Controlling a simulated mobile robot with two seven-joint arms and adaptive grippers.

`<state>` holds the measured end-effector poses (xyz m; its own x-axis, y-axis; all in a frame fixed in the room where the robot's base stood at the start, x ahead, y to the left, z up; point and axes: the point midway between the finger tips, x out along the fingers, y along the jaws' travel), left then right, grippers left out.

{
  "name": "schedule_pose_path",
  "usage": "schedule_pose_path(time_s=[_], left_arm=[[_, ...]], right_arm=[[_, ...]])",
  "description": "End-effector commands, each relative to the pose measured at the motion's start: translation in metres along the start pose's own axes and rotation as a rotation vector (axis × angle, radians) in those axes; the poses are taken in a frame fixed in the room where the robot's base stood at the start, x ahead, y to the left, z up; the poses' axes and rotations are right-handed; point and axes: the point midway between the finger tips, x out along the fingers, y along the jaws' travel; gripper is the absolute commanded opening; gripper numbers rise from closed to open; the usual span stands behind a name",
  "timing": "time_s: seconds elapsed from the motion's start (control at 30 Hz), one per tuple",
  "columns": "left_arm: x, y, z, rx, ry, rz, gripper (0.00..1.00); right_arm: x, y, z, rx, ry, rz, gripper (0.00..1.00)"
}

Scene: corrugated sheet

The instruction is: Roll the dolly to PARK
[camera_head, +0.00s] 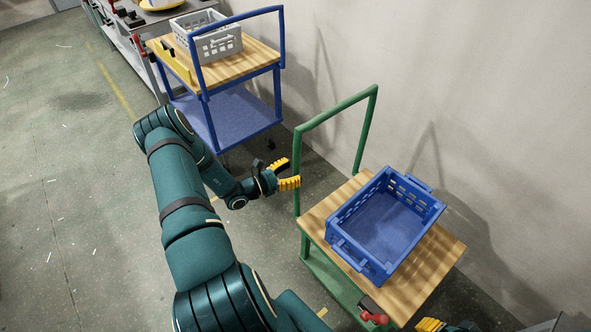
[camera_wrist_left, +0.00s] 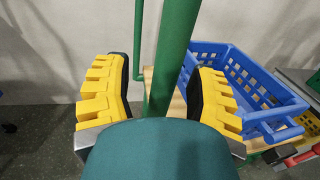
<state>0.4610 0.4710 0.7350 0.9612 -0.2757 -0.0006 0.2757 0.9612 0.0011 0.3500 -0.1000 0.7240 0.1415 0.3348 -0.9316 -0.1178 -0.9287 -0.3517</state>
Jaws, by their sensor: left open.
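The dolly is a green-framed cart with a wooden top (camera_head: 315,216) and a tall green push handle (camera_head: 337,109), standing near the wall. A blue crate (camera_head: 385,227) sits on it and also shows in the left wrist view (camera_wrist_left: 250,82). My left gripper (camera_head: 292,171) is open beside the handle's near-left upright. In the left wrist view, a green upright (camera_wrist_left: 172,55) stands between its yellow fingers, with no clear contact. My right gripper (camera_head: 431,325) shows only as yellow finger parts at the bottom edge; its opening is hidden. No PARK marking is visible.
A blue cart (camera_head: 238,117) with a grey crate (camera_head: 213,38) stands behind, along the wall. A grey workbench (camera_head: 119,36) is at the top left. A red part (camera_head: 374,317) shows at the dolly's near edge. The floor (camera_head: 65,190) at left is open, with a yellow line (camera_head: 112,82).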

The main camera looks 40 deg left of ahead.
Motion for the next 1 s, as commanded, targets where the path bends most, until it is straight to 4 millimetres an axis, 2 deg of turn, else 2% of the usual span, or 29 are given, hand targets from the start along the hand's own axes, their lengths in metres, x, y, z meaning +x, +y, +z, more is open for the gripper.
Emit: schedule_pose_path(time_s=[0.3,0.5,0.7,1.0], left_arm=[[-0.066,0.001,0.000,0.000,0.002,0.005,0.57],[-0.093,0.002,0.001,0.001,0.001,0.004,0.57],[-0.103,0.001,0.001,0.001,0.000,0.004,0.57],[-0.103,0.001,0.001,0.001,0.000,0.003,0.57]], right_arm=[[0.000,0.000,0.000,0.000,0.000,0.000,0.34],[0.000,0.000,0.000,0.000,0.000,0.000,0.34],[0.000,0.000,0.000,0.000,0.000,0.000,0.34],[0.000,0.000,0.000,0.000,0.000,0.000,0.34]])
